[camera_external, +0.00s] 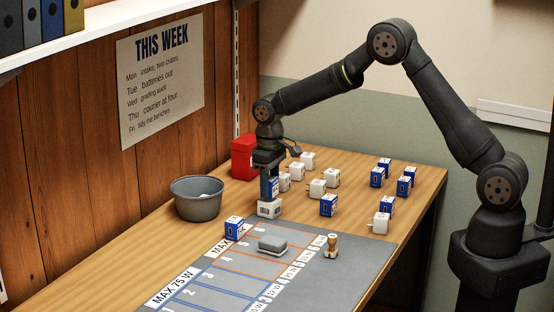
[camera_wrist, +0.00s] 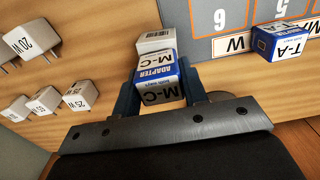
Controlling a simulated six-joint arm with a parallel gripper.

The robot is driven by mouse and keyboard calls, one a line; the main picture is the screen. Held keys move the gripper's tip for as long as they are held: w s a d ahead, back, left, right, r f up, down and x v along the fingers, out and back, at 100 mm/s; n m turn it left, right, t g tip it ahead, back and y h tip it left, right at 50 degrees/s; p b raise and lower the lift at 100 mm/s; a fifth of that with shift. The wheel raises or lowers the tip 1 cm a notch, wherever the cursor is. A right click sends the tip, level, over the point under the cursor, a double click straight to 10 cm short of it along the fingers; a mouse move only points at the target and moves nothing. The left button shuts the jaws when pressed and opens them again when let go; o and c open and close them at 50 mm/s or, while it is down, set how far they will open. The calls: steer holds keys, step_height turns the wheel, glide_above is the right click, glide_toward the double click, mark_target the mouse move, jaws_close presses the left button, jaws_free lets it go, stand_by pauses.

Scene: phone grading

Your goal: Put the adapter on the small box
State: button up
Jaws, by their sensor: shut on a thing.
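My gripper (camera_external: 270,186) is shut on a small blue and white box marked ADAPTER M-C (camera_external: 273,188). In the wrist view this box (camera_wrist: 158,80) sits between the two fingers of my gripper (camera_wrist: 157,90). A white block (camera_external: 269,209) stands directly below the held box; it also shows just beyond it in the wrist view (camera_wrist: 155,41). I cannot tell whether the two touch. The white block's underside is hidden. Another blue and white box, marked T-A (camera_wrist: 286,42), lies apart; it stands at the mat's corner in the external view (camera_external: 234,229).
A grey bowl (camera_external: 197,199) is left of my gripper and a red container (camera_external: 243,157) behind it. White plugs (camera_external: 317,188) and blue boxes (camera_external: 328,205) spread to the right. The grey mat (camera_external: 225,290) bears a grey block (camera_external: 272,243) and a wooden-handled piece (camera_external: 331,245).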

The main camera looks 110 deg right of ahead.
steer(key=shift+f, duration=0.45)
steer(key=o, duration=1)
steer(key=shift+c, duration=0.2)
step_height(320, 180, up, 13)
step_height(320, 180, down, 12)
steer(key=shift+f, duration=0.15)
stand_by(0.4)
